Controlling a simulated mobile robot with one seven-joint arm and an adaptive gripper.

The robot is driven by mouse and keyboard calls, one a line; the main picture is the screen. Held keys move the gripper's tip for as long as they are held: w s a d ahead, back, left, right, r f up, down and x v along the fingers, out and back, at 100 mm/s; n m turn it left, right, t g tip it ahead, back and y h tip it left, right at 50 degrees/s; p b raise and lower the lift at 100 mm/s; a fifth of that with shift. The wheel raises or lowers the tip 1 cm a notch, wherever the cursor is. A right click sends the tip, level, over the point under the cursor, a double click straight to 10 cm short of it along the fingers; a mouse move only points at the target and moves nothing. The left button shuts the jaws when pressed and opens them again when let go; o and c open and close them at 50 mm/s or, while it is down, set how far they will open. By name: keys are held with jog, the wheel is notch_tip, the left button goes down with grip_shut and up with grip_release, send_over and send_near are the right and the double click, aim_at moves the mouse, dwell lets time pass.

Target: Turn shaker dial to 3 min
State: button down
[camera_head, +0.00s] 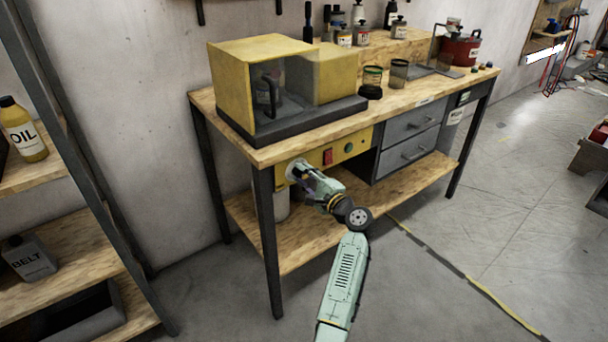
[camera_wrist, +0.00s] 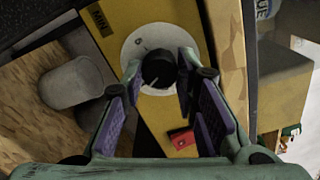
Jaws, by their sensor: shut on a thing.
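The shaker dial (camera_wrist: 158,70) is a black round knob with a pale pointer mark, on a white disc (camera_wrist: 137,45) fixed to a yellow panel. In the wrist view my gripper (camera_wrist: 160,72) has its purple-padded fingers on either side of the knob, shut on it. In the head view my gripper (camera_head: 297,172) reaches the left end of the yellow panel (camera_head: 357,139) under the bench top. There the white disc (camera_head: 291,168) shows only in part and the knob is hidden. The scale marks are too small to read, so I cannot tell the setting.
A red switch (camera_head: 327,157) and green button (camera_head: 348,148) sit right of the dial. Above stands the yellow shaker housing (camera_head: 232,85) on the wooden bench (camera_head: 400,97). A pale container (camera_head: 281,206) stands on the lower shelf, near a bench leg (camera_head: 268,250).

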dwell(0.3)
jog(key=c, duration=1.2)
grip_release()
jog(key=shift+c, duration=0.2)
jog(key=v, duration=1.2)
